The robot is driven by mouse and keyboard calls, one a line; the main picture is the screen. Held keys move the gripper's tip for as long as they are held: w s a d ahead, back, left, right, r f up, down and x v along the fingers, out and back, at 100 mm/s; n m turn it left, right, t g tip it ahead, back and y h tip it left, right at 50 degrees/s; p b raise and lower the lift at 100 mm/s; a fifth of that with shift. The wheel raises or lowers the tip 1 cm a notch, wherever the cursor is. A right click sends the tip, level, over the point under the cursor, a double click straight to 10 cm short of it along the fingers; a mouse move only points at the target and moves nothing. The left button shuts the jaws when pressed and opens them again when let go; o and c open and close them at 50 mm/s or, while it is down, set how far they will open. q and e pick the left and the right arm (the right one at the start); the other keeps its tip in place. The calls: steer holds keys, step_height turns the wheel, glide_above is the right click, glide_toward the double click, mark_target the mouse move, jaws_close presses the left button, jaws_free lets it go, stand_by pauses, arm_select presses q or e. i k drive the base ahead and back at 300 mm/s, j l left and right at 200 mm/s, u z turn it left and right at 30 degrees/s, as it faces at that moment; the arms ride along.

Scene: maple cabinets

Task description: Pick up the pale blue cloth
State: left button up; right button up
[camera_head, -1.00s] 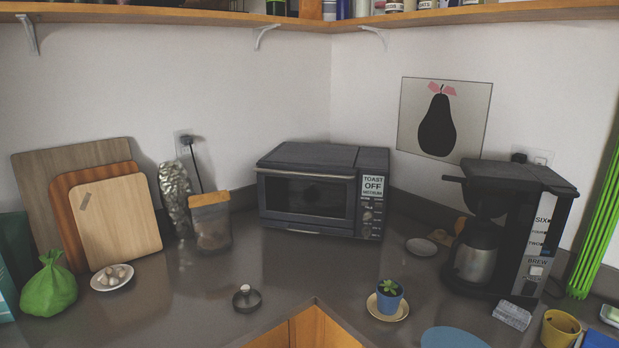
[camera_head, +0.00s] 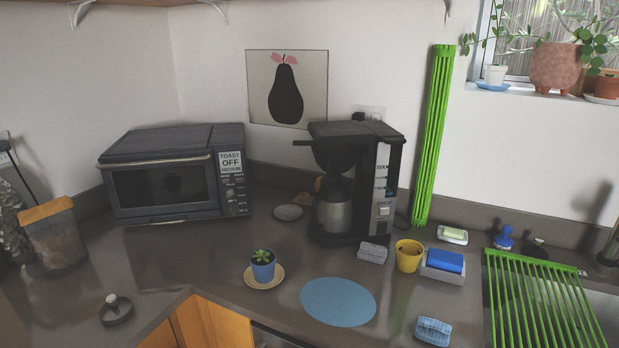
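A small folded pale blue cloth (camera_head: 433,331) lies on the dark counter near the bottom edge of the view, right of centre. It appears to lie flat and apart from other things. A flat round blue mat (camera_head: 338,301) lies to its left. Neither of my grippers shows in the view.
Behind the cloth are a yellow cup (camera_head: 408,256) and a blue sponge in a holder (camera_head: 443,264). A green rack (camera_head: 540,300) lies over the sink at right. A potted plant (camera_head: 262,268), a coffee maker (camera_head: 350,190) and a toaster oven (camera_head: 165,178) stand left.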

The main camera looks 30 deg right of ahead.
mark_target(435, 331)
steer(key=z, duration=1.65)
